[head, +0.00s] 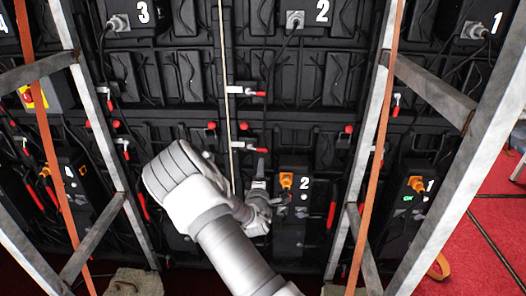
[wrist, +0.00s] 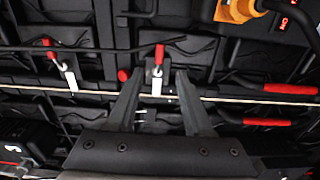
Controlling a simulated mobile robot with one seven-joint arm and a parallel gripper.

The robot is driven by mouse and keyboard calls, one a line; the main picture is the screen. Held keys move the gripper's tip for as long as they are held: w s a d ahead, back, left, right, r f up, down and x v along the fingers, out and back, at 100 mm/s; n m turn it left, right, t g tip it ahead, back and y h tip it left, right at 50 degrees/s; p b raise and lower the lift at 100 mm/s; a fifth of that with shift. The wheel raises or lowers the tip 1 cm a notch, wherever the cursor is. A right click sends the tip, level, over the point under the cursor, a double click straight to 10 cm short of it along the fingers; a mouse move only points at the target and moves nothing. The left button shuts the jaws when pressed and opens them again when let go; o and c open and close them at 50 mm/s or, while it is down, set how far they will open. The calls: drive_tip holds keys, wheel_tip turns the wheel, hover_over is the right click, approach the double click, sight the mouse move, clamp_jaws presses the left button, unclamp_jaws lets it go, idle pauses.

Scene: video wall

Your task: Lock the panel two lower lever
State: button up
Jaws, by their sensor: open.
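The lower panel two unit (head: 291,230) is a black box marked 2 with an orange plug, right of my gripper in the head view. My gripper (head: 261,170) is in front of the panel frame, partly hidden by my wrist. In the wrist view my gripper (wrist: 155,80) has its two fingers apart and nothing is held. A small lever (wrist: 158,72) with a red tip and pale metal body shows between the fingertips. I cannot tell how far it is from them, or whether it is locked. Which head-view lever matches it is unclear.
Another red-tipped lever (wrist: 68,75) is at the left. Red handles (wrist: 290,89) and an orange plug (wrist: 237,10) are at the right. In the head view, slanted metal posts (head: 370,130) and orange straps (head: 378,150) stand on both sides of my arm. Cables hang across the panels.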

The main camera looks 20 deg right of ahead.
sight(263, 151)
drive_tip(key=x, duration=1.2)
drive_tip(key=shift+w, duration=0.15)
clamp_jaws()
